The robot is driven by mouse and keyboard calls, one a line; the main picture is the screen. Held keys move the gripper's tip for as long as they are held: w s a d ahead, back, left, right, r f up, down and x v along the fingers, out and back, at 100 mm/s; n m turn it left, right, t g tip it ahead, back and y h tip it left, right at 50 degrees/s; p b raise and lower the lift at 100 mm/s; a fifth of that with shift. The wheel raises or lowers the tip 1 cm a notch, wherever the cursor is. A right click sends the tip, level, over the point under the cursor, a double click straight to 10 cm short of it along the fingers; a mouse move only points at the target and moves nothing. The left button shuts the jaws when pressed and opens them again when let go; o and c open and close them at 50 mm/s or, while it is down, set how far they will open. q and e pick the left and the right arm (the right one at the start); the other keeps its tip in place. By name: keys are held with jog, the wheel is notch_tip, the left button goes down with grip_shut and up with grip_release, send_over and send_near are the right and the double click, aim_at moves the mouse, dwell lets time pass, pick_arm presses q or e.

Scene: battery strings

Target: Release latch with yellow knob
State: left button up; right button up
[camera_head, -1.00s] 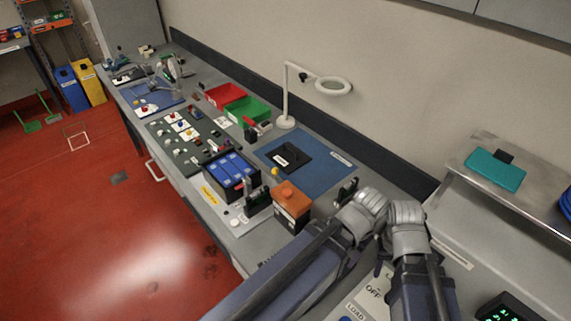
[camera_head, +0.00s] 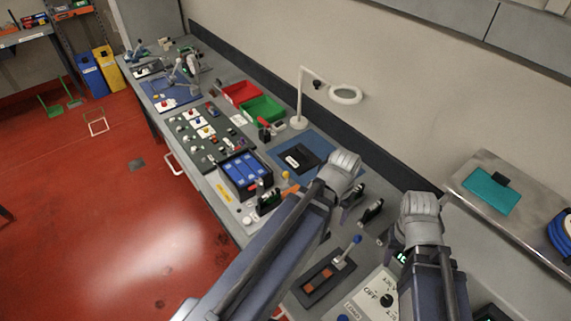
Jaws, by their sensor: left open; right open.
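A small yellow knob (camera_head: 286,175) stands on the bench between the blue battery box (camera_head: 243,172) and the dark blue mat. The latch itself is too small to make out. My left gripper (camera_head: 343,166) is at the grey end of my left arm, to the right of the yellow knob and apart from it. My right gripper (camera_head: 421,208) is at the grey end of my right arm, further right. Both are open and seem empty, though their fingers are mostly hidden from this angle. My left arm covers most of an orange-topped box (camera_head: 290,190).
Black clamp-like fixtures (camera_head: 371,211) stand between my arms. A switch with a blue-tipped lever (camera_head: 345,254) is nearer. A magnifier lamp (camera_head: 299,122), a red bin (camera_head: 240,92) and a green bin (camera_head: 263,109) stand behind. A teal case (camera_head: 490,191) lies on the right shelf.

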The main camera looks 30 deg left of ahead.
aim_at(286, 172)
pick_arm(q)
jog(key=w+a+n, duration=0.2)
jog(key=a, duration=0.1)
jog(key=w+a+r+n, duration=0.1)
jog(key=w+a+n, duration=0.1)
jog(key=a, duration=0.2)
jog(key=w+a+r+n+p, duration=0.1)
jog(key=w+a+n, duration=0.1)
jog(key=a+n, duration=0.1)
jog(key=shift+w+a+r+t+h, duration=0.2)
jog(key=shift+w+a+t+h, duration=0.15)
jog(key=shift+a, duration=0.2)
jog(key=w+a+n, duration=0.3)
jog(key=a+n, duration=0.5)
jog(key=a, duration=0.4)
jog(key=shift+t, duration=0.35)
jog(key=f+b, duration=0.2)
jog(key=w+f+b, duration=0.1)
jog(key=f+b, duration=0.2)
jog(key=d+f+b, duration=0.1)
jog(key=f+b, duration=0.1)
jog(key=shift+w+f+b, duration=0.15)
jog(key=shift+f+b, duration=0.1)
jog(key=shift+b, duration=0.15)
pick_arm(e)
notch_tip(286, 172, down, 6)
jog(key=shift+r, duration=0.25)
